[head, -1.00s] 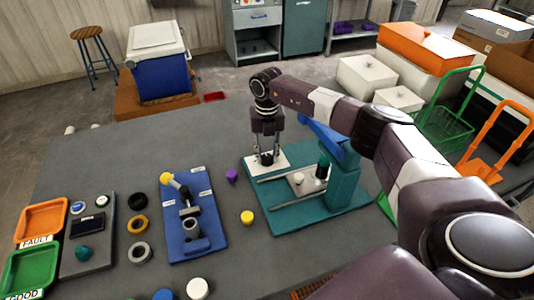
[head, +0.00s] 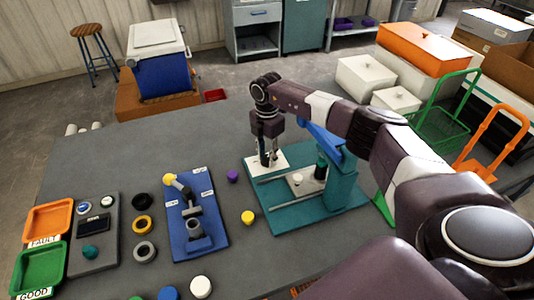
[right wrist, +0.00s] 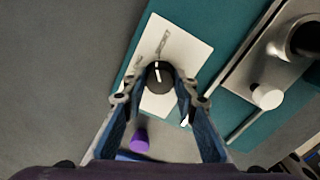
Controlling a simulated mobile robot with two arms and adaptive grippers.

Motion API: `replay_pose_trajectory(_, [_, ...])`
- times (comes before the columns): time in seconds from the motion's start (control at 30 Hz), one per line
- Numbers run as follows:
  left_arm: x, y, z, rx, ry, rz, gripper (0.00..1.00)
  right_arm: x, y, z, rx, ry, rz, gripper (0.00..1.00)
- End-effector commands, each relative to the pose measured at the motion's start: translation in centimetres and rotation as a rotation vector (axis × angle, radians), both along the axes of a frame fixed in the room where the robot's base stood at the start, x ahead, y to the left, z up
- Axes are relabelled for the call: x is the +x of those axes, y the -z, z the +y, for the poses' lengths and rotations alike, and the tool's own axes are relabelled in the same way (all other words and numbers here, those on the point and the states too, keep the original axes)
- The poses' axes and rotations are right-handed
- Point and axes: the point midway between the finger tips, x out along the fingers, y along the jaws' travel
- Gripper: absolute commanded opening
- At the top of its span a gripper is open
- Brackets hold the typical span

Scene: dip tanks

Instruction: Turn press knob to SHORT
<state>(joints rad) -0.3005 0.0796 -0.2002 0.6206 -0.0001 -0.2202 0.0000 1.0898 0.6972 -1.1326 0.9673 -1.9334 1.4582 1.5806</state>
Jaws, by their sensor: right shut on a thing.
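The press knob (right wrist: 160,79) is a round black knob with a white pointer line, set on a white plate (right wrist: 185,50) of the teal press (head: 342,185). In the right wrist view the pointer line aims toward the top of the picture. Grey markings on the plate are too small to read. My right gripper (right wrist: 161,96) is shut on the knob, with a finger on either side of it. In the head view the right gripper (head: 268,158) stands upright over the plate and mostly hides the knob. My left gripper is not in view.
The press's rails and metal block (head: 302,182) lie right of the plate. A purple piece (head: 232,176) and a yellow piece (head: 248,217) stand left of the press. A blue fixture (head: 196,215) is farther left. Bare grey table lies between them.

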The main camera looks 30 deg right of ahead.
Motion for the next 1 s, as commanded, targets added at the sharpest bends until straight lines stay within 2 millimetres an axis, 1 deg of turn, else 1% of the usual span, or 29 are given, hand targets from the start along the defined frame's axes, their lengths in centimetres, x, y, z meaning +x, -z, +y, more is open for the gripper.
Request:
replay_pose_trajectory(0.03, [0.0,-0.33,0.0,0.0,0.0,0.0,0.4,0.13,-0.31,-0.07,-0.001,0.03,-0.003,0.02])
replay_pose_trajectory(0.2, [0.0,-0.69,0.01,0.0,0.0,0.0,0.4,0.15,-0.27,-0.1,-0.001,0.115,-0.004,0.02])
replay_pose_trajectory(0.4, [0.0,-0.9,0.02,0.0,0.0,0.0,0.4,0.19,-0.24,-0.12,-0.002,0.172,-0.005,0.02])
replay_pose_trajectory(0.93, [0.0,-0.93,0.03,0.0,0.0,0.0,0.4,0.22,-0.22,-0.11,-0.001,0.193,-0.006,0.02])
replay_pose_trajectory(0.97, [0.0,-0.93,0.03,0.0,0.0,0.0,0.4,0.22,-0.22,-0.11,-0.001,0.193,-0.006,0.3])
replay_pose_trajectory(1.0, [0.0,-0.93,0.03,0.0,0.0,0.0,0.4,0.2,-0.21,-0.1,-0.001,0.192,-0.006,0.34])
